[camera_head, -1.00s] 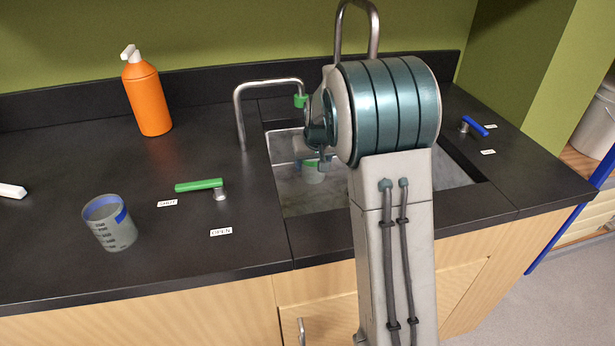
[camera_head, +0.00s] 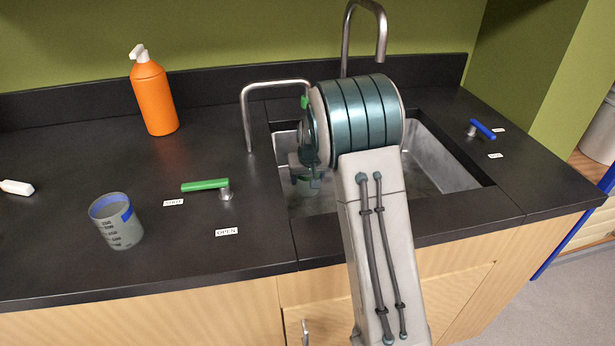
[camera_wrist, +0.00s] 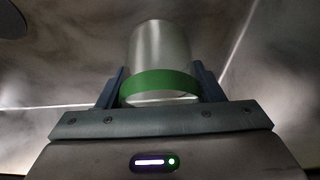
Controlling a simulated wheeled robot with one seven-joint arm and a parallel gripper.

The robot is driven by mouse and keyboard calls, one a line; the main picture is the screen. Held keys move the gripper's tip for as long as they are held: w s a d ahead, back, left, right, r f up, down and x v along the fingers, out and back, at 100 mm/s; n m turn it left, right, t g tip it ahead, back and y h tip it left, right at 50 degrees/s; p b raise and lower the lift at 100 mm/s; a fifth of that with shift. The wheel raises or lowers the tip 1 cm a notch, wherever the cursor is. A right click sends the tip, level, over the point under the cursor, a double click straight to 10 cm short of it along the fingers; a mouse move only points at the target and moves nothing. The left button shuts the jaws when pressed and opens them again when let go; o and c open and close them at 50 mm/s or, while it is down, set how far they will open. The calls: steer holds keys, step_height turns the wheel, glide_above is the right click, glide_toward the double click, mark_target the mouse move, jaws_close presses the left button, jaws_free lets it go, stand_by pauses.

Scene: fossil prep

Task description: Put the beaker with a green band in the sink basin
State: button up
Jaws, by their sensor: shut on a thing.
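The beaker with a green band (camera_wrist: 160,50) is between the fingers of my gripper (camera_wrist: 160,92) in the wrist view. The fingers are shut on it at the level of the green band. In the head view my gripper (camera_head: 308,180) is low inside the sink basin (camera_head: 437,160), at its left side. My arm hides most of the beaker there, and I cannot tell whether it touches the basin floor. The basin is grey metal, set in the black counter.
A blue-banded beaker (camera_head: 118,225) stands on the counter at left. A green lever (camera_head: 205,185) is left of the sink and a blue lever (camera_head: 482,129) right of it. An orange bottle (camera_head: 154,98) stands behind.

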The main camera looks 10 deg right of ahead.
steer(key=o, duration=1.1)
steer(key=shift+c, duration=0.2)
steer(key=shift+r, duration=0.3)
steer(key=p+v, duration=0.1)
steer(key=v, duration=1)
steer(key=shift+s+r, duration=0.2)
steer(key=shift+r, duration=0.1)
